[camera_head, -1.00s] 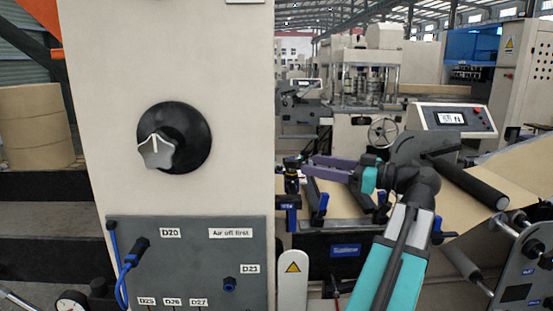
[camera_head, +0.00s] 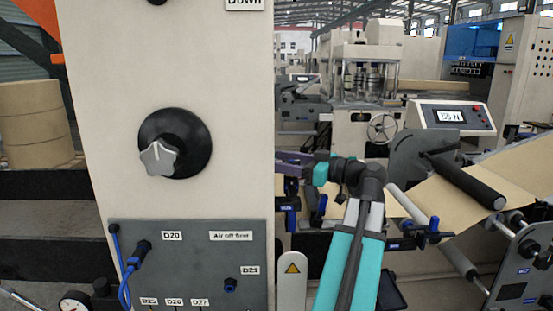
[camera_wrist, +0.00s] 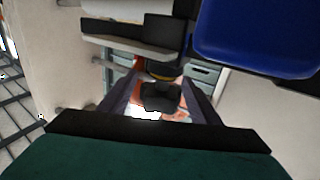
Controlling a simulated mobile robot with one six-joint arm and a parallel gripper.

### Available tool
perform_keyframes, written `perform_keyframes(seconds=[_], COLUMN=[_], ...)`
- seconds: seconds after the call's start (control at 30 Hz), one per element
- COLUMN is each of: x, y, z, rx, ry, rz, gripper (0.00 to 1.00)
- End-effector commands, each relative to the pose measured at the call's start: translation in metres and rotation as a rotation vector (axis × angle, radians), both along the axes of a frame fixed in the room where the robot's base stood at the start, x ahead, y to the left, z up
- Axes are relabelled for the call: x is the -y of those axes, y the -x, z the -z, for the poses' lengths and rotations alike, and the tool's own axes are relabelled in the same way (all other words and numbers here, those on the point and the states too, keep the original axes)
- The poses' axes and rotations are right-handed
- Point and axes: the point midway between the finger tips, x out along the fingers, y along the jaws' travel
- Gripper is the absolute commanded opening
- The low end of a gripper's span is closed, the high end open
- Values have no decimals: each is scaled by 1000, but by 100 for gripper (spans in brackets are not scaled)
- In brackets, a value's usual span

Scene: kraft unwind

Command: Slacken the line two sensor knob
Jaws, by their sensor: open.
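My gripper (camera_head: 287,160) reaches left beside the cabinet's right edge in the head view. Its purple fingers are partly cut off there by the cabinet. In the wrist view my gripper (camera_wrist: 161,76) is open, with a finger at each side and a dark part (camera_wrist: 160,96) showing between or beyond them. I cannot tell whether they touch it. Blue knobs on black brackets, one at left (camera_head: 291,220) and one at right (camera_head: 434,224), sit on the machine below and right of my gripper. Which is the line two sensor knob I cannot tell; no such label is readable.
The beige cabinet (camera_head: 100,60) stands close at left, with a grey star knob (camera_head: 159,157) on a black disc and a grey panel (camera_head: 190,265) with labels and a blue cable. A large blue part (camera_wrist: 255,35) fills the wrist view's upper right. A black roller (camera_head: 468,182) is at right.

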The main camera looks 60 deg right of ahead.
Motion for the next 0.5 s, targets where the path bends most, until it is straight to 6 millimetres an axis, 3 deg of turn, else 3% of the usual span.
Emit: perform_keyframes(seconds=[0.5], x=[-2], y=[-11], z=[0], rx=[-1], ry=[0], rz=[-1], gripper=[57])
